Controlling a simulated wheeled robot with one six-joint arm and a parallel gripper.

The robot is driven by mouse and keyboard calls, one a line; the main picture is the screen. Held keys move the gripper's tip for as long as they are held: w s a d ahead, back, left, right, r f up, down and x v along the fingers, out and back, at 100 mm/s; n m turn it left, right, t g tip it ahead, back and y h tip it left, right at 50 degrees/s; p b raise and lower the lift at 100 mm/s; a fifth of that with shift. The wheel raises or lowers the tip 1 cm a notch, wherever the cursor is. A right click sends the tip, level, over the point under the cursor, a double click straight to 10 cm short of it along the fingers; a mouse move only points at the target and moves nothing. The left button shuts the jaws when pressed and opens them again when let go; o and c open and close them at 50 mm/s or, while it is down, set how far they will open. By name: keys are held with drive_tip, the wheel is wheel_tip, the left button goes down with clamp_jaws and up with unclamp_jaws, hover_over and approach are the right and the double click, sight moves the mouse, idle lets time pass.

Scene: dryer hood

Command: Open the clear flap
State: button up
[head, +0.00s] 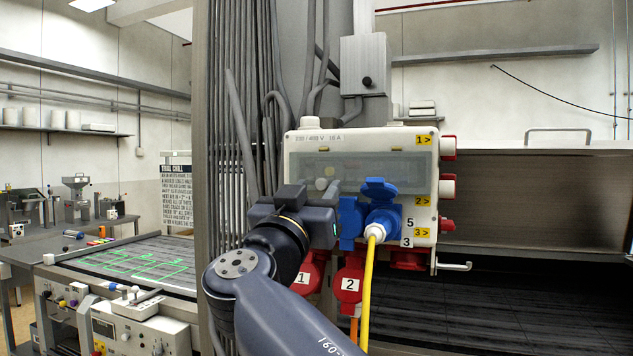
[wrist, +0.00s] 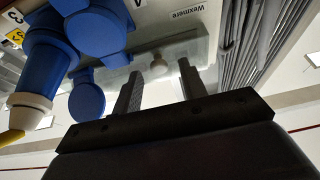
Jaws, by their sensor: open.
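The clear flap (head: 365,166) is a see-through panel across the upper front of a white power box (head: 414,150), and it looks closed. A small pale round knob (head: 321,184) sits at its lower left. In the wrist view the flap (wrist: 190,50) crosses behind the fingers, and the knob (wrist: 158,66) shows between their tips. My gripper (head: 311,190) is open and empty, just in front of the knob in the head view. The fingers (wrist: 160,70) stand on either side of the knob; whether they touch it I cannot tell.
Blue sockets (head: 381,190) and a plug with a yellow cable (head: 370,270) are right of my gripper. Red sockets (head: 349,283) hang below. Grey cables (head: 240,120) run down on the left. A workbench (head: 130,262) stands further left.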

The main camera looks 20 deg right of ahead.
drive_tip(key=shift+w+d+r, duration=0.15)
drive_tip(key=shift+w+d, duration=0.1)
drive_tip(key=shift+w, duration=0.05)
clamp_jaws()
idle(0.4)
